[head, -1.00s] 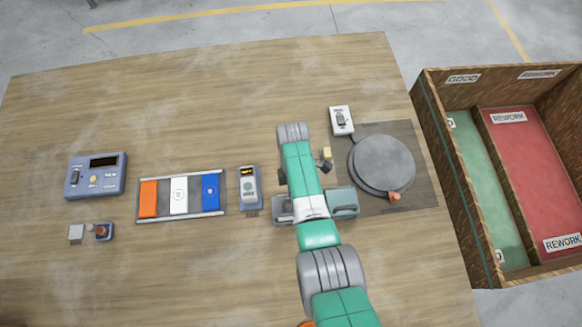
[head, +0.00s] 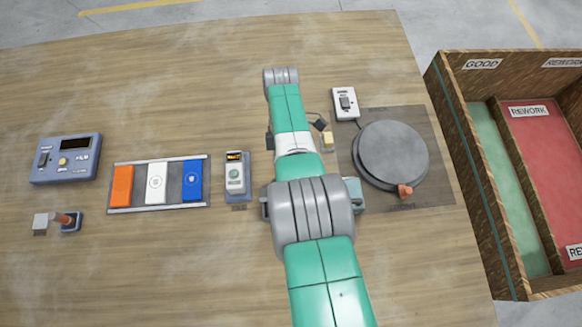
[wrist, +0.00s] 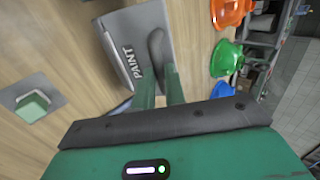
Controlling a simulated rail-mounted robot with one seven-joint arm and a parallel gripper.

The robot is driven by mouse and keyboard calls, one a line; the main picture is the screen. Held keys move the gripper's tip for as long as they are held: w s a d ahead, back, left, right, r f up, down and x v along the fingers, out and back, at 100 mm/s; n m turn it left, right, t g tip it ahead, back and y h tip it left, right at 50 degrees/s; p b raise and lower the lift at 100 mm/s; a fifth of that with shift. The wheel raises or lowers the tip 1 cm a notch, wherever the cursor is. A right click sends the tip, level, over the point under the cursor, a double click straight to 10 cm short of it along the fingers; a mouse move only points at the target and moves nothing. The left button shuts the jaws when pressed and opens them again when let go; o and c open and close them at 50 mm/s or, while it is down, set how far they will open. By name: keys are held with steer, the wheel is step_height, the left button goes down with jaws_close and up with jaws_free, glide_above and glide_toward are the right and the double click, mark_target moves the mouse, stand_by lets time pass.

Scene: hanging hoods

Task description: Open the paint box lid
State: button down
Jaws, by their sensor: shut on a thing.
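The paint box lid (wrist: 135,45) is a grey panel marked PAINT, seen at a slant in the wrist view. A dark curved handle (wrist: 156,48) stands on it. The green fingers of my gripper (wrist: 160,84) are closed on this handle. In the head view my arm covers most of the box, and only a teal-grey part (head: 354,194) shows to the right of the arm. My fingertips are hidden there. I cannot tell how far the lid stands from the box.
A round grey turntable (head: 391,155) and a white switch box (head: 345,103) are right of my arm. A handheld meter (head: 235,175) and a rack of coloured blocks (head: 160,205) are left. Orange, green and blue hoods (wrist: 225,57) show in the wrist view.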

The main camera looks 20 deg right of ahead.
steer(key=shift+f, duration=0.1)
steer(key=c, duration=1.5)
jaws_free()
steer(key=shift+s, duration=0.1)
steer(key=shift+o, duration=0.2)
step_height(320, 180, up, 5)
steer(key=p, duration=0.6)
steer(key=s+a+p, duration=0.3)
steer(key=s+p, duration=1.2)
steer(key=p, duration=0.4)
steer(key=shift+s, duration=0.3)
steer(key=shift+a, duration=0.1)
steer(key=shift+c, duration=0.4)
